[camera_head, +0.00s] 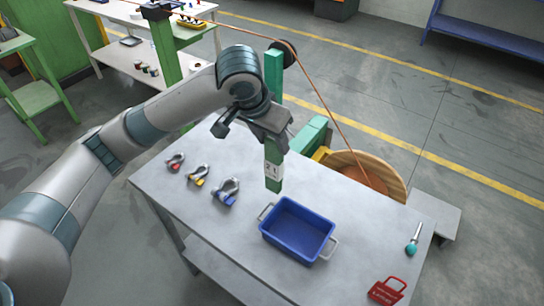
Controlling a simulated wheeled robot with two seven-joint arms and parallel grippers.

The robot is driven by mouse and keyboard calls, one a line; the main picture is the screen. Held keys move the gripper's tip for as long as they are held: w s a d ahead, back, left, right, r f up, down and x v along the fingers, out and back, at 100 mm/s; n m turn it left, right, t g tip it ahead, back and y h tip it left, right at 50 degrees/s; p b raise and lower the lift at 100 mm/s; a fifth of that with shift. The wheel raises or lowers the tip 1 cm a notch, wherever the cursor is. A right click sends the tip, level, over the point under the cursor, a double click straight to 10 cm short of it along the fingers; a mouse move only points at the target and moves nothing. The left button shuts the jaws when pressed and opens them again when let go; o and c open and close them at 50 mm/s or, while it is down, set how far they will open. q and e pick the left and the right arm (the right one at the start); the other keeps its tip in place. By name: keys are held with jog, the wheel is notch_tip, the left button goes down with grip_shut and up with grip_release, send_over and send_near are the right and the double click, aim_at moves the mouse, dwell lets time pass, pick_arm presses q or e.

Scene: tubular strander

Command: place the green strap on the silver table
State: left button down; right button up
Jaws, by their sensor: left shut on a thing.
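The green strap (273,183) hangs straight down, with a white label near its lower end. My left gripper (268,135) is shut on its upper part, which the jaws partly hide. The silver table (185,208) fills the middle of the view. The strap is over the table's far part, just behind the blue bin. I cannot tell whether its lower end touches the tabletop. My right gripper is not in view.
A blue bin (277,247) stands on the table. Three shackles, red (175,162), yellow (197,176) and blue (226,192), lie to the left. A teal-handled screwdriver (413,243) and a red lockout tag (387,291) lie right. A wooden spool (385,168) stands behind.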

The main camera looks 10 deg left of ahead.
aim_at(271, 154)
pick_arm(q)
jog(key=shift+f, duration=0.65)
jog(key=shift+f, duration=0.1)
notch_tip(271, 154, down, 2)
jog(key=shift+f+p, duration=0.25)
jog(key=shift+p, duration=0.3)
jog(key=shift+f, duration=0.55)
jog(key=c, duration=1)
grip_release()
jog(key=shift+f, duration=0.15)
